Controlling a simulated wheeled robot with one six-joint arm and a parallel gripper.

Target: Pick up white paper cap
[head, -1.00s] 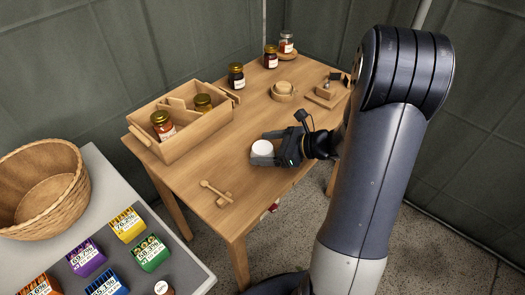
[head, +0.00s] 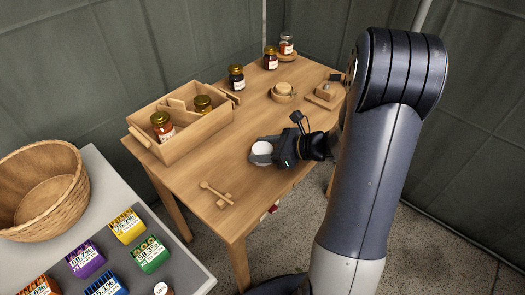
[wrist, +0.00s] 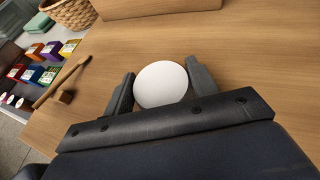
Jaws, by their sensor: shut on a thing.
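The white paper cap (wrist: 161,84) is a round white disc between the two fingers of my gripper (wrist: 160,88) in the wrist view. In the head view the cap (head: 262,148) shows at the front part of the wooden table (head: 275,128), partly covered by my gripper (head: 263,151). My gripper is shut on the cap, with a finger on each side. I cannot tell whether the cap touches the table.
A wooden crate (head: 190,138) with jars stands at the left of the table. A wooden dipper (head: 213,191) on a small rest lies near the front left. More jars, a wooden bowl (head: 283,97) and a small stand (head: 324,97) are at the back.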

